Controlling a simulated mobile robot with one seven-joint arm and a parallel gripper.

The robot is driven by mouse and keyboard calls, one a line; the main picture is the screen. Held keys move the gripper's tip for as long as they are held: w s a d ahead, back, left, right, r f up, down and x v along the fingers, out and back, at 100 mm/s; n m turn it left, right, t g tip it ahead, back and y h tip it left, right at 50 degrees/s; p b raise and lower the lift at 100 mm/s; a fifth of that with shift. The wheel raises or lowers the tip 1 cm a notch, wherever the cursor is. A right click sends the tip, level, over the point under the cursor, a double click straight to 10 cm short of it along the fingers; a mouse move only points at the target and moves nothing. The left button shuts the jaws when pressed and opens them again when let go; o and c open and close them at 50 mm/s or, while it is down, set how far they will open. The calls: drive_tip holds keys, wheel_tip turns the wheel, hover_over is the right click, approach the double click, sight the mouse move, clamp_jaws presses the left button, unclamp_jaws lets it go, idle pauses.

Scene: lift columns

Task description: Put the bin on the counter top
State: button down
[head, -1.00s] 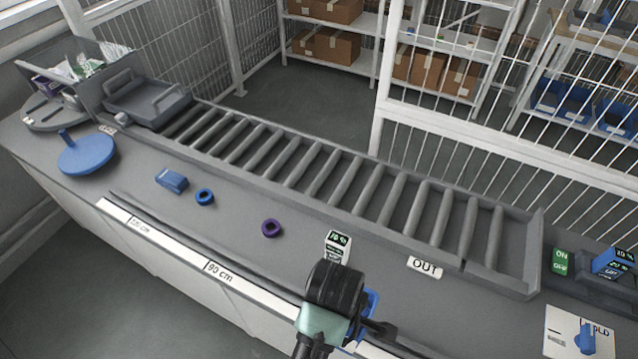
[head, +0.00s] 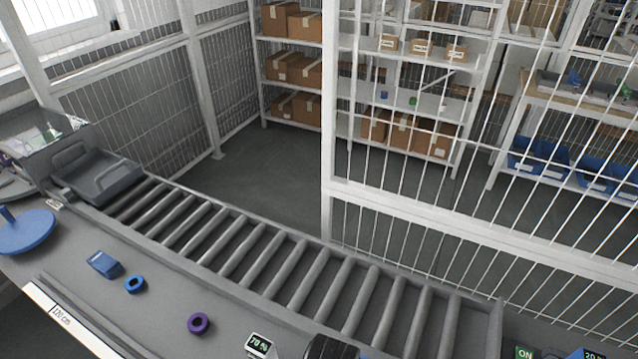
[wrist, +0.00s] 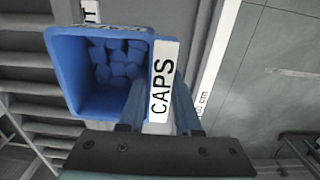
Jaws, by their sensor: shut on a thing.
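The blue bin (wrist: 112,75) fills the upper left of the wrist view, with several blue blocks inside and a white CAPS label on its side. My gripper (wrist: 158,105) is shut on the bin at its labelled side. In the head view only the dark top of my wrist shows at the bottom edge, and the bin is almost wholly cut off. The grey counter top (head: 165,318) runs along the lower left of the head view. The bin is over or on the counter near its front edge; I cannot tell if it touches.
A roller conveyor (head: 262,262) runs behind the counter, with a grey tray (head: 100,182) at its far left end. A blue disc (head: 25,232), a blue block (head: 104,265), a blue ring (head: 134,284) and a purple ring (head: 199,323) lie on the counter. A white fence stands behind.

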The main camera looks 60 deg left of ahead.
wheel_tip(320, 180, down, 8)
drive_tip(key=shift+f+p, duration=0.1)
drive_tip(key=shift+p, duration=0.2)
drive_tip(key=shift+f, duration=0.1)
drive_tip(key=c, duration=0.6)
unclamp_jaws()
wheel_tip(320, 180, up, 12)
drive_tip(key=shift+r, duration=0.2)
drive_tip(key=shift+w, duration=0.1)
